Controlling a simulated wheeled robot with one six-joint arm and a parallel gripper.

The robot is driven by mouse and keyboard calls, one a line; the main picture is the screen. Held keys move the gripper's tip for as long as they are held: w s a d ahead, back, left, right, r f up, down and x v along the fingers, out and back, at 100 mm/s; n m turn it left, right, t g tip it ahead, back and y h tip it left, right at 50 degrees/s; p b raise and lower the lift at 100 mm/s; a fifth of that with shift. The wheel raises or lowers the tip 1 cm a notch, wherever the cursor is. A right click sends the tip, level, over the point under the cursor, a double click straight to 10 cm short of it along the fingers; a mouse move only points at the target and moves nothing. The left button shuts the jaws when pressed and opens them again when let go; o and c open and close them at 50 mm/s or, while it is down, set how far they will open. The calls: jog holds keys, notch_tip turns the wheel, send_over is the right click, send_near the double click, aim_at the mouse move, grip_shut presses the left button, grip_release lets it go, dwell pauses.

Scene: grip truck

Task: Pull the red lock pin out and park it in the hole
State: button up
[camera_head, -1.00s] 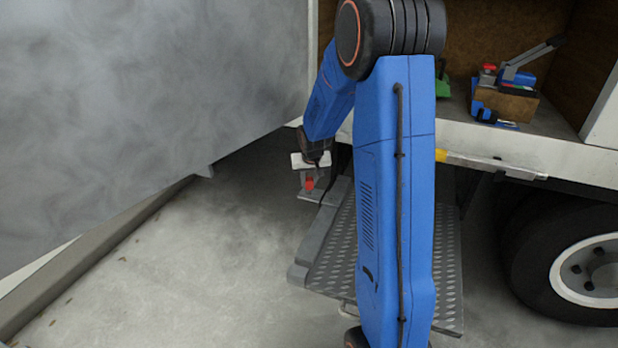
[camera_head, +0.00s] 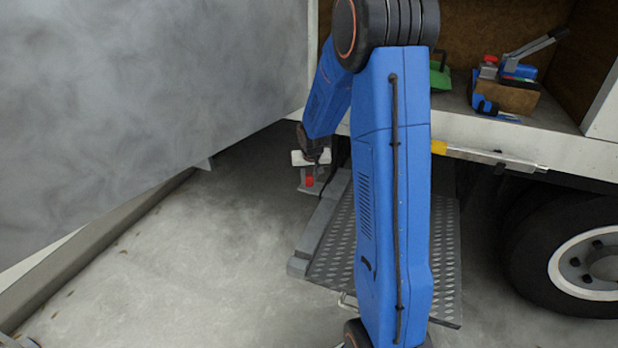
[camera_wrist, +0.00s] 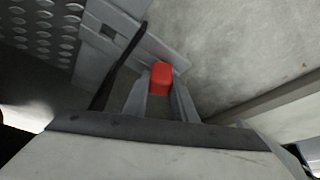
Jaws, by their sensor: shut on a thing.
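The red lock pin (camera_wrist: 160,79) shows as a red block between my gripper's two grey fingers in the wrist view. In the head view a small red part of the pin (camera_head: 309,181) shows under the white gripper body. My gripper (camera_wrist: 164,95) is shut on the pin; it also shows in the head view (camera_head: 309,186), left of the step plate. The pin's shaft is hidden.
A tread-plate step (camera_head: 335,245) lies beside and below my arm. A dark cable (camera_wrist: 120,65) runs close to the fingers. A large grey panel (camera_head: 140,80) stands at the left. The truck bed at right holds a box (camera_head: 508,96) with tools. Open concrete floor (camera_head: 200,260) lies at front left.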

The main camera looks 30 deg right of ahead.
jog(key=shift+f, duration=0.15)
jog(key=o, duration=1.2)
jog(key=shift+c, duration=0.2)
jog(key=v, duration=1.7)
jog(key=s+a+r+n, duration=0.1)
jog(key=s+a+r, duration=0.4)
jog(key=s, duration=0.3)
jog(key=s+a+n+y, duration=0.1)
jog(key=s+a, duration=0.4)
jog(key=s, duration=0.8)
jog(key=s+a+n, duration=0.2)
jog(key=s+a, duration=0.4)
jog(key=s, duration=0.6)
jog(key=shift+s+r+t+y, duration=0.3)
jog(key=shift+s+y, duration=0.05)
jog(key=shift+y, duration=0.05)
